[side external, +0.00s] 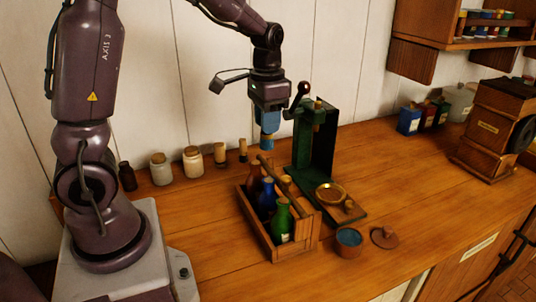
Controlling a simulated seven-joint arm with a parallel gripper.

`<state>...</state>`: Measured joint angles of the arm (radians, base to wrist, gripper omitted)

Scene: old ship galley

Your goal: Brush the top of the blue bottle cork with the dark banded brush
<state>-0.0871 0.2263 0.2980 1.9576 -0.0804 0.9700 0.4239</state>
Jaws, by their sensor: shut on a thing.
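My gripper (269,125) is high above the wooden bottle carrier and points down. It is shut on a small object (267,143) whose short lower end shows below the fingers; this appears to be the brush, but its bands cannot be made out. The blue bottle (267,196) stands upright in the carrier (291,250), between a reddish-brown bottle (254,176) and a green bottle (282,222). The held object is above the blue bottle in the picture, clearly apart from it. The blue bottle's cork is too small to make out.
A green press-like stand (317,150) with a brass dish (331,193) stands close right of the carrier. A small bowl (348,239) and a brown lid (384,237) lie in front. Several jars (161,169) line the wall. The counter's right middle is clear.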

